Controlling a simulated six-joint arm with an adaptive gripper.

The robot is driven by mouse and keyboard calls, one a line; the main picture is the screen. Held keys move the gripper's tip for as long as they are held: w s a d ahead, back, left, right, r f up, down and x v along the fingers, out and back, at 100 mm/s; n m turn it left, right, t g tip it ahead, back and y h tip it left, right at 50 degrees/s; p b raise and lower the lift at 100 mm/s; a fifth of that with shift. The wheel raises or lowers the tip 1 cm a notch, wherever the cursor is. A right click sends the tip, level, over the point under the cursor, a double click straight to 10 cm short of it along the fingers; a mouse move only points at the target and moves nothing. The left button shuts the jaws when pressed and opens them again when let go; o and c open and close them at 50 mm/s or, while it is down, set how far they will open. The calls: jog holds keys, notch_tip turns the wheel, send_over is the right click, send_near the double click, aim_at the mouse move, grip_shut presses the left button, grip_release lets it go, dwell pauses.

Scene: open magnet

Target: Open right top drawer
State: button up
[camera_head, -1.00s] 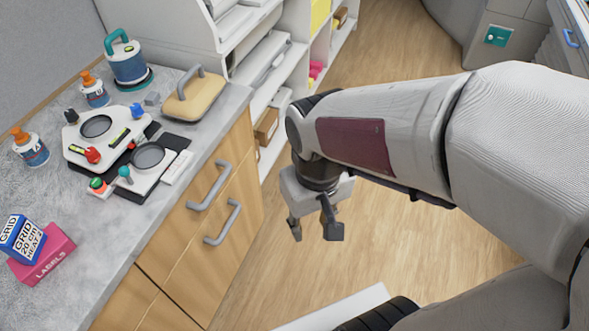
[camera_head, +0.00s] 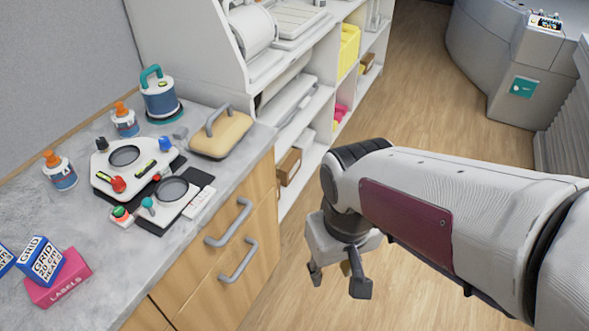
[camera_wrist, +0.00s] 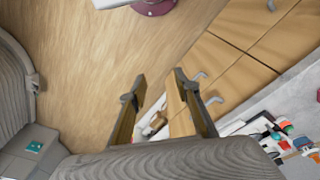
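The right top drawer (camera_head: 205,262) is a light wood front under the grey counter, with a grey bar handle (camera_head: 229,223). A second grey handle (camera_head: 238,260) sits lower on the same cabinet. Both drawers look shut. My gripper (camera_head: 338,281) hangs over the floor to the right of the handles, apart from them, with its fingers spread and nothing between them.
The counter (camera_head: 130,262) holds bottles, a blue canister, a white device, a tan block with a handle and boxes (camera_head: 55,275). White shelves (camera_head: 305,125) stand behind the cabinet. A grey machine (camera_head: 500,60) is at the back right. Floor between is clear.

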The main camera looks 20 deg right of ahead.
jog(key=shift+s+r, duration=0.1)
notch_tip(320, 180, up, 9)
jog(key=s+t, duration=0.1)
jog(key=t, duration=0.3)
dwell(0.5)
jog(key=shift+s, duration=0.1)
dwell(0.4)
